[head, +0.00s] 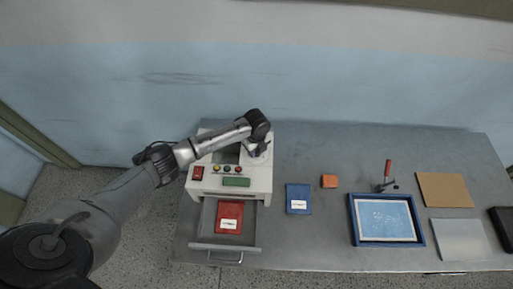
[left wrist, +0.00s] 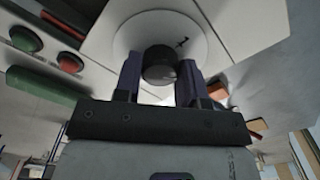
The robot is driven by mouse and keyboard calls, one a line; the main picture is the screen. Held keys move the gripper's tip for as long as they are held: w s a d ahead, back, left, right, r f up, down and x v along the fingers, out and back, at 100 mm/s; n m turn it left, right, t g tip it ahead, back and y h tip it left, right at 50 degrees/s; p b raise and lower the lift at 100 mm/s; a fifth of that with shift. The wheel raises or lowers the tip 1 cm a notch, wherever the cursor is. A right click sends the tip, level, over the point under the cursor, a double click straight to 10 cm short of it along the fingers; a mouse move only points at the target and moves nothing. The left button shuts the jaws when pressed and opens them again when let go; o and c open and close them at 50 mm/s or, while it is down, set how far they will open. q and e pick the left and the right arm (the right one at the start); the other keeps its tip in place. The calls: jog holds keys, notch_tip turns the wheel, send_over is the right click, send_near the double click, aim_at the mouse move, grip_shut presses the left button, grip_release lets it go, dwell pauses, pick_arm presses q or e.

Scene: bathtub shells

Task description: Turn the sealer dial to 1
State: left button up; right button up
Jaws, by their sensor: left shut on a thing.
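The sealer (head: 262,181) is a white box machine at the left of the table, with colored buttons and an open drawer below. Its dial shows in the left wrist view as a dark round knob (left wrist: 159,62) on a white disc (left wrist: 203,42) with a dark mark. My left gripper (left wrist: 158,82) is shut on the knob, one finger on each side. In the head view my left gripper (head: 257,149) is at the right top of the sealer, and my arm hides most of the dial there. I cannot read the dial's setting. My right gripper is not in view.
The open drawer (head: 209,222) holds a red packet (head: 230,211). A blue packet (head: 298,193), an orange block (head: 329,181), a blue-framed screen (head: 352,222), a red-handled tool (head: 388,170) and a brown board (head: 445,190) lie to the right. The table's back strip is clear.

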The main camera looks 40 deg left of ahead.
pick_arm(q)
jog(key=n+p, duration=0.2)
jog(key=shift+r+n, duration=0.25)
jog(key=shift+n, duration=0.05)
jog(key=n+p, duration=0.2)
jog(key=shift+n, duration=0.4)
jog(key=n+p, duration=0.2)
jog(key=n, duration=0.1)
jog(key=shift+f, duration=0.1)
jog(key=shift+f+n+p, duration=0.1)
jog(key=shift+n+p, duration=0.5)
jog(key=shift+n, duration=0.5)
jog(key=o, duration=0.9)
notch_tip(320, 180, up, 14)
jog(key=shift+f, duration=0.1)
